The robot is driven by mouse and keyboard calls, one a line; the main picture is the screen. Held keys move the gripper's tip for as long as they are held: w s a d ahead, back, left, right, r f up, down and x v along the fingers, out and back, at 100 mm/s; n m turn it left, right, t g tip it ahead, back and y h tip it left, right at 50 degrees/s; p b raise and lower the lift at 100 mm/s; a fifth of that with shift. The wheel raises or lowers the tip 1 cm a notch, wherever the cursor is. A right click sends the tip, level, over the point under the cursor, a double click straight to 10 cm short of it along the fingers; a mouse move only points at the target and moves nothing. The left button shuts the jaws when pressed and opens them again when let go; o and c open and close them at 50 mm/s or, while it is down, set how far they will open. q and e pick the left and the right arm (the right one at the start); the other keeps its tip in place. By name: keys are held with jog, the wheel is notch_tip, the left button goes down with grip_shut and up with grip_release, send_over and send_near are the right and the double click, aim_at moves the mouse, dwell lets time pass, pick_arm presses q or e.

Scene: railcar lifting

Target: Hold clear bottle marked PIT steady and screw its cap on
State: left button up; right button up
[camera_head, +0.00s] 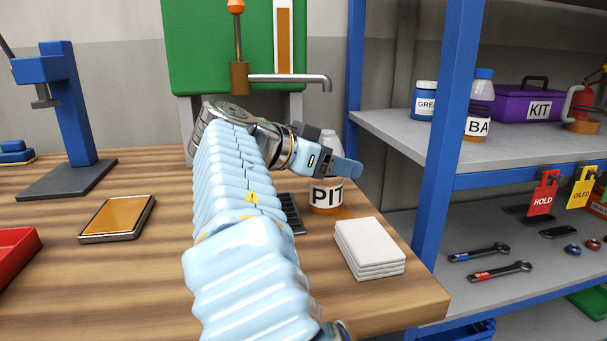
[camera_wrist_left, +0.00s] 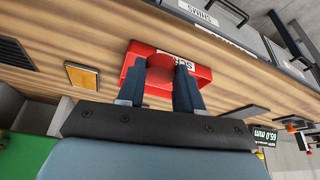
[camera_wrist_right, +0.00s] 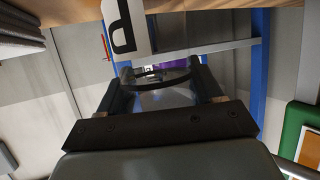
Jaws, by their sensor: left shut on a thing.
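The clear bottle marked PIT (camera_head: 326,196) stands upright near the back right of the wooden bench, with amber liquid at its bottom. My right gripper (camera_head: 340,160) is at the bottle's upper part and hides some of it. In the right wrist view its fingers (camera_wrist_right: 163,85) lie on either side of the clear bottle wall; whether they press on it I cannot tell. The label (camera_wrist_right: 125,25) shows in part. My left gripper (camera_wrist_left: 160,88) is out of the head view. It is shut on a dark red round piece (camera_wrist_left: 158,88), probably the cap, above a red tray (camera_wrist_left: 202,76).
A stack of white pads (camera_head: 368,248) lies right of the bottle near the bench edge. A blue shelf post (camera_head: 446,150) stands close by on the right. An orange-topped pad (camera_head: 116,217) lies left of my right arm. A spout (camera_head: 300,79) hangs behind the gripper.

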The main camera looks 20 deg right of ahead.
jog(key=c, duration=0.5)
jog(key=shift+r, duration=0.1)
jog(key=shift+c, duration=0.2)
jog(key=shift+r, duration=0.25)
notch_tip(320, 180, up, 2)
jog(key=shift+r, duration=0.1)
jog(key=s+a+r+p, duration=0.1)
jog(key=s+a+r, duration=0.7)
jog(key=a+r, duration=0.2)
jog(key=shift+s+a, duration=0.25)
jog(key=shift+a, duration=0.35)
